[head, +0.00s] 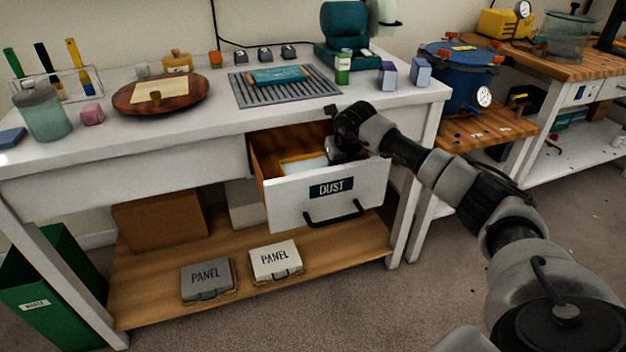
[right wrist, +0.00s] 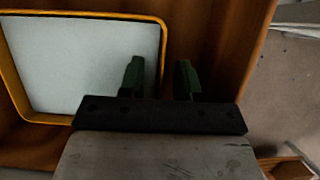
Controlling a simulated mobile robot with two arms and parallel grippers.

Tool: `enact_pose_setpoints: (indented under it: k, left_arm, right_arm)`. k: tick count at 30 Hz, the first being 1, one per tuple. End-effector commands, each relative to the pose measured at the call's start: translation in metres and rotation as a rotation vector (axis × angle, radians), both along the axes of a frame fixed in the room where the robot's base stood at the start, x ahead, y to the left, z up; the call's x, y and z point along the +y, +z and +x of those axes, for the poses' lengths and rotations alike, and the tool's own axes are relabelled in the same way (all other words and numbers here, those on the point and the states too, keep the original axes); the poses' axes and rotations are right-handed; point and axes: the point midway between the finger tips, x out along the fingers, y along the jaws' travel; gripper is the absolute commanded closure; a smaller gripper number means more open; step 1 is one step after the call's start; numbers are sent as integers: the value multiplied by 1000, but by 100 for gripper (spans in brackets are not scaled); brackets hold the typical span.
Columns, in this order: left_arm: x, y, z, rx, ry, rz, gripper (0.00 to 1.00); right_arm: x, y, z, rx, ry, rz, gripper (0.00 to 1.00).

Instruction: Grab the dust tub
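A yellow-rimmed tub (head: 303,164) with a pale, flat inside lies in the open wooden drawer (head: 370,180) labelled DUST. In the right wrist view the tub's yellow rim (right wrist: 163,50) fills the left side. My right gripper (head: 335,152) is over the right part of the drawer, at the tub's right side. In the right wrist view its two dark green fingers (right wrist: 159,72) are apart, one on each side of the line of the tub's right rim. I cannot tell whether they touch the rim or how deep they reach. My left gripper is not in view.
The drawer hangs out below the white bench top (head: 215,120). Above it are a grey slotted grate (head: 240,95) and a teal machine (head: 345,35). Two PANEL cases (head: 275,260) sit on the lower shelf. A blue pot (head: 455,80) stands on the right.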

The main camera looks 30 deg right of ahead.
Motion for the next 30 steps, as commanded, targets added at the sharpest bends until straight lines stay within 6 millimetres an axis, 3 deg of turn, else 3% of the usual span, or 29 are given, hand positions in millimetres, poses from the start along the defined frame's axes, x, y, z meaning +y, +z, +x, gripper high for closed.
enact_pose_setpoints:
  k: [19, 26, 30]
  left_arm:
    - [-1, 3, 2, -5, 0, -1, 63]
    - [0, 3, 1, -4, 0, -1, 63]
    - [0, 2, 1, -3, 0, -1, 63]
  right_arm:
    - [0, -5, 0, 0, 0, 0, 67]
    - [0, -5, 0, 0, 0, 0, 100]
    - [0, -5, 0, 0, 0, 0, 100]
